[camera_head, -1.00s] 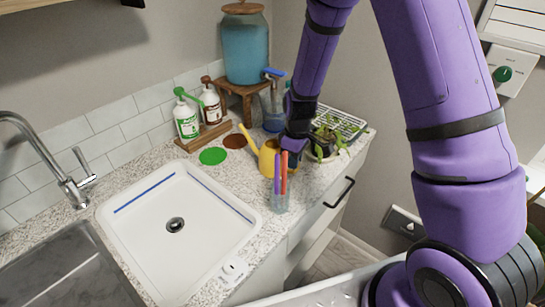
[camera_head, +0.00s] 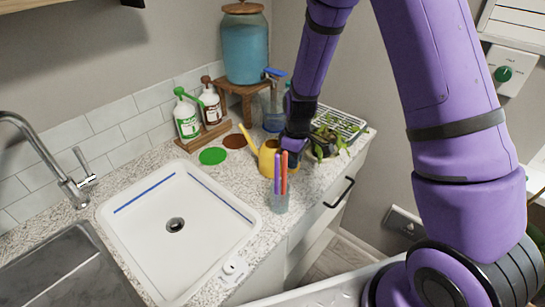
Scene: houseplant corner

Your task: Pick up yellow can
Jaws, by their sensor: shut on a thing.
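The yellow can (camera_head: 268,157), a small watering can with a long spout pointing up and to the left, stands on the speckled counter behind a glass of pens. My purple gripper (camera_head: 290,148) comes down from above at the can's right side and is shut on it. The fingertips and the can's right side are hidden by my wrist. I see no clear gap between the can and the counter.
A glass with coloured pens (camera_head: 280,196) stands just in front of the can. A potted plant (camera_head: 322,146) is close on the right. A spray bottle (camera_head: 272,105) stands behind. Green (camera_head: 213,156) and brown (camera_head: 234,141) discs lie left, beside the white sink (camera_head: 138,254).

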